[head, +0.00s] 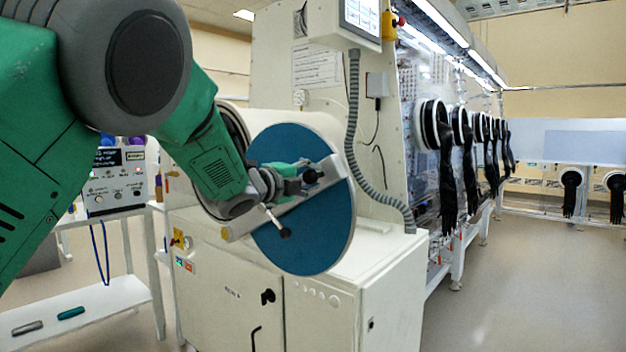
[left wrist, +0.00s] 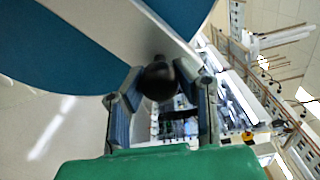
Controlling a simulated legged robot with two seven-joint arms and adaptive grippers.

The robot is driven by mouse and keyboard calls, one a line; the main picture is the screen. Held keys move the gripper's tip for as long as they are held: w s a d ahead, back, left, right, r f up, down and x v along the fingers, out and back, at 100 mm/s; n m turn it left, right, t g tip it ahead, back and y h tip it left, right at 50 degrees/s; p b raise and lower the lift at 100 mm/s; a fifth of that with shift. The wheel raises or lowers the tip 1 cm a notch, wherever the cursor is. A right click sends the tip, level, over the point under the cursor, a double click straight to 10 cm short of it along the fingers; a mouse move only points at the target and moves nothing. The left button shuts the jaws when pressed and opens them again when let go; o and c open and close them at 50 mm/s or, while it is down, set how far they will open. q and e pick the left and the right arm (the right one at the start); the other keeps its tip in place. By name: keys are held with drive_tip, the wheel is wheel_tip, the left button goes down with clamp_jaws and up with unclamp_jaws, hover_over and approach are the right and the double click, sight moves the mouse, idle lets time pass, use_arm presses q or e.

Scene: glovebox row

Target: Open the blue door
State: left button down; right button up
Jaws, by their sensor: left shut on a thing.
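The blue door (head: 305,235) is a round disc with a pale bar (head: 255,219) across its face, on the white cylindrical chamber (head: 318,122). A dark-edged rim of the chamber shows left of the disc, so the door appears to stand partly off it. My left gripper (head: 301,175) is in front of the door, shut on a black knob (head: 312,177) by the bar's upper right end. In the left wrist view the black knob (left wrist: 158,78) sits between the two fingers, with the blue door (left wrist: 45,50) behind. My right gripper is out of view.
A grey ribbed hose (head: 354,130) hangs right of the door. A white cabinet (head: 325,310) stands below. Black gloves (head: 447,180) line the glovebox at right. The floor (head: 535,290) at right is clear.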

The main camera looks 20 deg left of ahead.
use_arm(q)
drive_tip(key=shift+a+f, duration=0.1)
drive_tip(key=c, duration=1.3)
unclamp_jaws()
drive_tip(key=shift+c, duration=0.2)
drive_tip(key=shift+o, duration=0.9)
drive_tip(key=shift+s+a, duration=0.1)
drive_tip(key=shift+a, duration=0.1)
drive_tip(key=v, duration=1.2)
